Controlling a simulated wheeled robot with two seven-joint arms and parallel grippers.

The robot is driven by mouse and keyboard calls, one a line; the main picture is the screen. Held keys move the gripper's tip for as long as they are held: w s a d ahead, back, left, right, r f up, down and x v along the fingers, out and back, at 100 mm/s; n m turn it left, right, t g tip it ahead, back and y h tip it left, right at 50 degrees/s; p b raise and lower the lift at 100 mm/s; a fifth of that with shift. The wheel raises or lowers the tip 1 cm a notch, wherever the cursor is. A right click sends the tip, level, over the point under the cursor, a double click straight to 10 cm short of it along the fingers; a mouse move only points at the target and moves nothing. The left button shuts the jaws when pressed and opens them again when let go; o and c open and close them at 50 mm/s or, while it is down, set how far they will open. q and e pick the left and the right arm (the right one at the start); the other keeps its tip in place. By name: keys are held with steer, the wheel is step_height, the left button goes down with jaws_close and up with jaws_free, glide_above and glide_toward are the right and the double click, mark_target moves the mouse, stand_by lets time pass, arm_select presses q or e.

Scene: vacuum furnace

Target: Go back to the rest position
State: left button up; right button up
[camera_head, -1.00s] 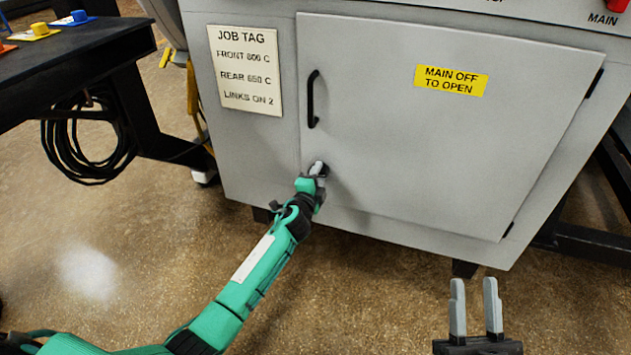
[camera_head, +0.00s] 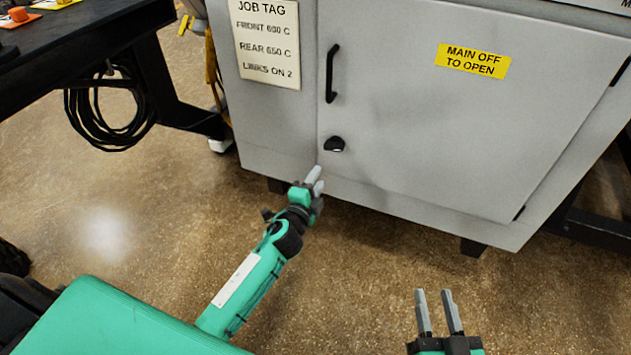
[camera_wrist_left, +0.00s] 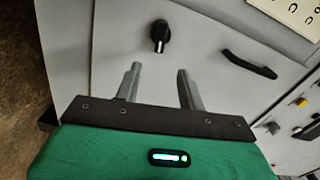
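My left gripper (camera_head: 314,178) is in front of the lower left of the grey cabinet door, just below the black knob (camera_head: 334,144) and apart from it. In the left wrist view its two fingers (camera_wrist_left: 158,78) are spread with nothing between them, and the knob (camera_wrist_left: 160,34) lies beyond the fingertips. My right gripper (camera_head: 434,293) is at the bottom right of the head view, over the floor, its fingers apart and empty. The grey cabinet door (camera_head: 450,130) looks closed, with a black handle (camera_head: 331,74) above the knob.
A yellow label (camera_head: 473,61) and a job tag (camera_head: 265,42) are on the cabinet front. A dark table (camera_head: 90,45) stands at the left, with a coiled black cable (camera_head: 105,110) below it. The floor in front of the cabinet is open.

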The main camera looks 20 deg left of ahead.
arm_select(q)
steer(key=shift+s, duration=0.2)
arm_select(e)
steer(key=shift+f, duration=0.1)
